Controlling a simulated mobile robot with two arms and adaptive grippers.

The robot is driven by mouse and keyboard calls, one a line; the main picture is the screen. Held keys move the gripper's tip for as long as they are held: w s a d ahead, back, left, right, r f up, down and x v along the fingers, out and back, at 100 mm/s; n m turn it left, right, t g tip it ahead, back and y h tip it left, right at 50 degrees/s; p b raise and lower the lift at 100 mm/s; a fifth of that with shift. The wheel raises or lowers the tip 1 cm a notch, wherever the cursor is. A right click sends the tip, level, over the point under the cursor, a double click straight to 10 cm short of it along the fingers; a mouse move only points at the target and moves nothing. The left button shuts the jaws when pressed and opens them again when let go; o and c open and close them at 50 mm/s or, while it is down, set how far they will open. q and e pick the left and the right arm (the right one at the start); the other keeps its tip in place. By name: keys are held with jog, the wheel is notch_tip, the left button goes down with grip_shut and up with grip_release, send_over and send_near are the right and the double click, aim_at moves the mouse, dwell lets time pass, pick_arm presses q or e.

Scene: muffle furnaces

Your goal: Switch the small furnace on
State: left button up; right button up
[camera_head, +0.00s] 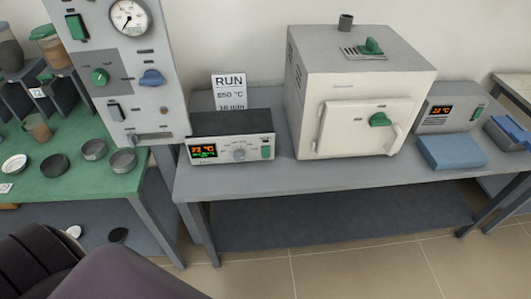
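The white box furnace (360,95), the only furnace body I can make out, stands on the grey bench. Its front door (355,138) looks shut, with a green knob (379,120) and a pale handle at the right. A control box (230,150) stands on its left; its display (203,151) is lit with red and green figures. That box has a grey dial (239,155) and a green switch (266,152); I cannot tell the switch's position. Neither gripper is in view.
A tall grey panel (140,105) with a gauge stands left. A RUN sign (229,91) is behind the control box. A second lit box (450,112) and a blue pad (452,152) are right. A green table (75,178) holds several dishes. The bench front has bare strips.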

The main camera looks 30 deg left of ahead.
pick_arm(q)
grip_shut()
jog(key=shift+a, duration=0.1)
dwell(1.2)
